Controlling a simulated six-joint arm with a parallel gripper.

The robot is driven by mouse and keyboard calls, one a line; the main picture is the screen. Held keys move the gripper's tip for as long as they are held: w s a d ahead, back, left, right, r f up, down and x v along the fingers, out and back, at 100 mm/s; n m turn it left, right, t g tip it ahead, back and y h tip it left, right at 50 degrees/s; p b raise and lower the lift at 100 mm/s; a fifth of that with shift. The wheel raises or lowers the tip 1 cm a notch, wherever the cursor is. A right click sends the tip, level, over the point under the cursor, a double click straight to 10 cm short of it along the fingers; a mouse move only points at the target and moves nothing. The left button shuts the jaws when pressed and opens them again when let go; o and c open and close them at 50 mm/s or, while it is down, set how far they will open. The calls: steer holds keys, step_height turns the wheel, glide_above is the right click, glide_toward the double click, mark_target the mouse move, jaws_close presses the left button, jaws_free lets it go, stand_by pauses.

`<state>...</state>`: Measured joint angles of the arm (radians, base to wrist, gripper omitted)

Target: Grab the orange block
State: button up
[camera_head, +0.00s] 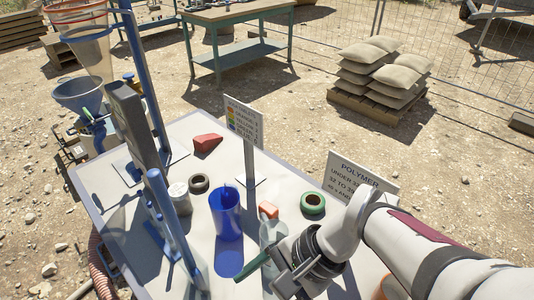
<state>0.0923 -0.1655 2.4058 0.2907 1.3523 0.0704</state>
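A small orange block (268,209) sits on the white table, right of the blue cup and just behind a clear container (271,234). The clear container stands between the block and my gripper and may hide its lower part. My gripper (280,279) is at the lower middle, nearer the camera than the block and apart from it. It is seen from behind, so its fingertips are partly hidden and I cannot tell whether they are open. A green bar (251,267) shows at its left side; I cannot tell whether it is held.
A blue cup (226,216), a green ring (313,204), a dark ring (199,183), a grey can (180,198) and a red wedge (208,142) stand around the block. A blue stand (170,225) is at left. Signs rise behind (243,124) and at right (358,178).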

steer(key=w+a+m+t+y, duration=0.25)
steer(key=w+m, duration=0.25)
steer(key=w, duration=0.4)
steer(key=m+t, duration=0.7)
steer(key=m, duration=0.5)
glide_above(272, 210)
steer(key=s+d, duration=0.6)
steer(key=shift+h, duration=0.35)
step_height(272, 210, down, 17)
steer(key=shift+s+d+f, duration=0.1)
steer(key=shift+d+f, duration=0.05)
steer(key=x, duration=1.2)
steer(key=shift+s+f, duration=0.1)
jaws_close()
